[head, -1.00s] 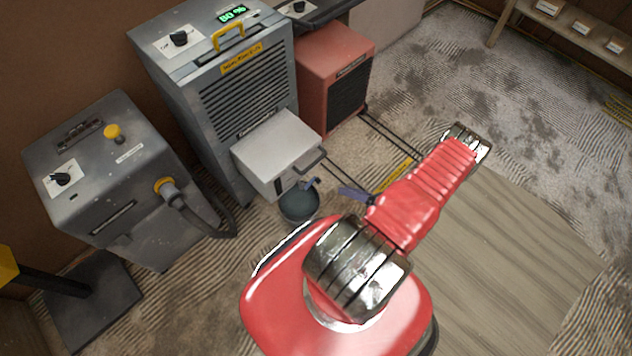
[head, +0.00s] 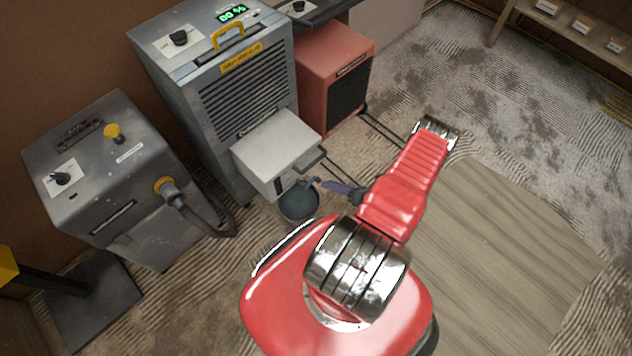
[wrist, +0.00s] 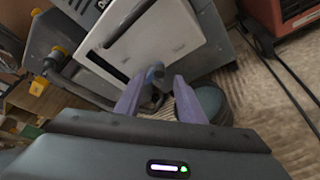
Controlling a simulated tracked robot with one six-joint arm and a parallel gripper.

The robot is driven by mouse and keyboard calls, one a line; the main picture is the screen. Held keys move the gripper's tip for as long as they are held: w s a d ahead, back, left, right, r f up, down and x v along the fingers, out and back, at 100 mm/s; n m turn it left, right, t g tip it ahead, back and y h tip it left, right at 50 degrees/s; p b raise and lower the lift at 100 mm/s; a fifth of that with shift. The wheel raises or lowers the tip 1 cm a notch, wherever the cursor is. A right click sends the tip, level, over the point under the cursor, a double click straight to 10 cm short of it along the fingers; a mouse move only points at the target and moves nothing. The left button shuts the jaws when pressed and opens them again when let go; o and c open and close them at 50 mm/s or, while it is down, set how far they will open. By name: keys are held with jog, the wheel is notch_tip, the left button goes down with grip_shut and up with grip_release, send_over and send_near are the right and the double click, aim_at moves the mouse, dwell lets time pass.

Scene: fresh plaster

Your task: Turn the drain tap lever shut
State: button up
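The drain tap lever (head: 313,182) is a small blue-grey piece low at the front of the dehumidifier, just above a dark bucket (head: 299,204). In the wrist view the lever (wrist: 155,73) shows between and just beyond my fingertips. My gripper (head: 326,184) has purple fingers, pointing left at the tap from the right, very near it. In the wrist view the two fingers of my gripper (wrist: 158,84) stand apart with a gap between them. I cannot tell whether they touch the lever. The lever's exact angle is too small to read.
The grey dehumidifier (head: 240,95) has a pale tank box (head: 278,147) jutting out above the tap. A grey machine with a hose (head: 110,180) stands left, a red heater (head: 335,75) behind right. Dark cables (head: 385,132) cross the floor. Wooden boards (head: 500,260) lie clear at right.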

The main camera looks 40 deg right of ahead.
aim_at(318, 182)
jog(key=shift+x, duration=3.35)
jog(key=shift+c, duration=0.6)
jog(key=c, duration=0.7)
jog(key=shift+f, duration=0.2)
jog(key=shift+f+m+t+y, duration=0.3)
jog(key=shift+f+m+y, duration=0.35)
jog(key=shift+m, duration=0.65)
jog(key=o, duration=0.8)
